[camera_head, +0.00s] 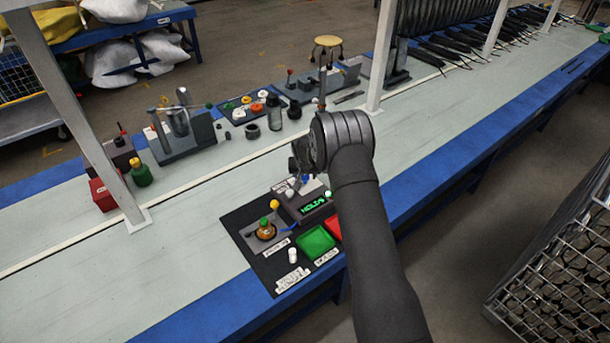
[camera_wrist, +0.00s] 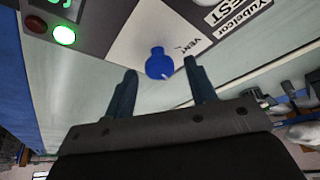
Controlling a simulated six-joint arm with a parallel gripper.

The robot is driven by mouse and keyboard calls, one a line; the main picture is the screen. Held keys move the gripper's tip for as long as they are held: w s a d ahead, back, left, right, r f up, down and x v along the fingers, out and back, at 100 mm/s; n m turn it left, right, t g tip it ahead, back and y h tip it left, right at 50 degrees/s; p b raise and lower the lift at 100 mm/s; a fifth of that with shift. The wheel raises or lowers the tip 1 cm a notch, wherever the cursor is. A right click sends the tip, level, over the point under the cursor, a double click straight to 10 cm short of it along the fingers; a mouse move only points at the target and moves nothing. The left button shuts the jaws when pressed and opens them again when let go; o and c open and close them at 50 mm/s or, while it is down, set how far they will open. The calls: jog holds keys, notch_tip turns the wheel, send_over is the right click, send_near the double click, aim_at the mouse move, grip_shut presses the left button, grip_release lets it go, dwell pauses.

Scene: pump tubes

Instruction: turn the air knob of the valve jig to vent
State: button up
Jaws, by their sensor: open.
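The valve jig (camera_head: 307,205) is a grey box on a black mat, with a lit green display reading what looks like "HOLDS". In the wrist view a round blue knob (camera_wrist: 158,62) stands on a white card (camera_wrist: 150,30) with a "VENT" label to the knob's upper right. A small pale mark shows on the knob's lower right edge. My gripper (camera_wrist: 160,68) is open, its two dark fingers on either side of the knob with gaps on both sides. I cannot tell the fingers' height over it. In the head view the gripper (camera_head: 298,165) hangs above the jig's back edge; the arm hides part of it.
A green tray (camera_head: 316,242) and a partly hidden red tray (camera_head: 334,228) lie in front of the jig. A white cap (camera_head: 293,255) stands nearby.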

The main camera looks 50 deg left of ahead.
jog(key=shift+a+f, duration=0.1)
jog(key=shift+f, duration=0.05)
jog(key=c, duration=0.9)
jog(key=shift+c, duration=0.2)
jog(key=n, duration=0.2)
jog(key=n+g, duration=0.1)
jog(key=n, duration=0.1)
jog(key=n+g+y, duration=0.1)
jog(key=n, duration=0.1)
jog(key=shift+w, duration=0.25)
jog(key=n+g, duration=0.2)
jog(key=n, duration=0.3)
jog(key=shift+w+n, duration=0.15)
jog(key=shift+n, duration=0.25)
jog(key=shift+g, duration=0.3)
